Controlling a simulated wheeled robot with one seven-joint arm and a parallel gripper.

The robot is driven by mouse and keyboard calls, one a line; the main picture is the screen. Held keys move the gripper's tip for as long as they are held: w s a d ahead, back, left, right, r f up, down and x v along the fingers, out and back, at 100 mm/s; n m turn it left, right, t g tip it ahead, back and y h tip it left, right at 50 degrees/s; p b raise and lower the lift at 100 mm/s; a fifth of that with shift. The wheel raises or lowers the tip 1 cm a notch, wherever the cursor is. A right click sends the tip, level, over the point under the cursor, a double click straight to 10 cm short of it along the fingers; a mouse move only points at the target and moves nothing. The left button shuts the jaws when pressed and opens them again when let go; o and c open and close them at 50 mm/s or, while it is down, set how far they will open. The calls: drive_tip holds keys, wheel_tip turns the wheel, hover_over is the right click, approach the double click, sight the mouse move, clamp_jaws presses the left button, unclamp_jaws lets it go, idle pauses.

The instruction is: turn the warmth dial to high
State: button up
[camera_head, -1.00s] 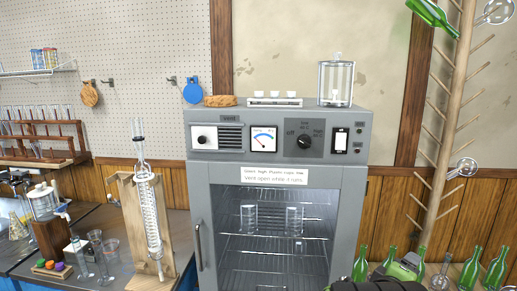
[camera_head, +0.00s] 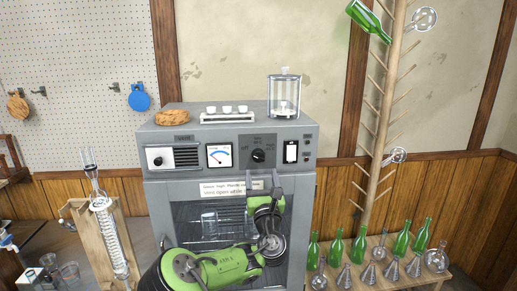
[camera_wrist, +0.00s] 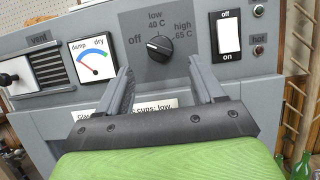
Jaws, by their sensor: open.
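The warmth dial (camera_wrist: 159,46) is a round black knob on the grey cabinet's control panel, with labels off, low 40 C and high 65 C around it. Its white mark points to the left, toward off. In the head view the dial (camera_head: 257,156) sits right of the round-scale gauge. My gripper (camera_wrist: 159,68) is open and empty, its two grey fingers pointing at the panel just below the dial, apart from it. In the head view my gripper (camera_head: 264,182) is in front of the cabinet door, below the dial.
A white on/off switch (camera_wrist: 229,36) is right of the dial and a damp/dry gauge (camera_wrist: 92,58) left of it. A vent knob (camera_head: 158,157) is further left. Cups and a glass jar (camera_head: 284,95) stand on top. Green bottles (camera_head: 402,238) stand at right.

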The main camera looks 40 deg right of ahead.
sight(259, 160)
drive_tip(key=p+x, duration=0.3)
drive_tip(key=x, duration=0.2)
drive_tip(key=shift+w+d+r, duration=0.1)
drive_tip(key=shift+w+r, duration=0.05)
drive_tip(key=shift+r, duration=0.05)
drive_tip(key=shift+w+d, duration=0.3)
drive_tip(key=shift+w, duration=0.15)
drive_tip(key=shift+c, duration=0.4)
drive_tip(key=c, duration=1)
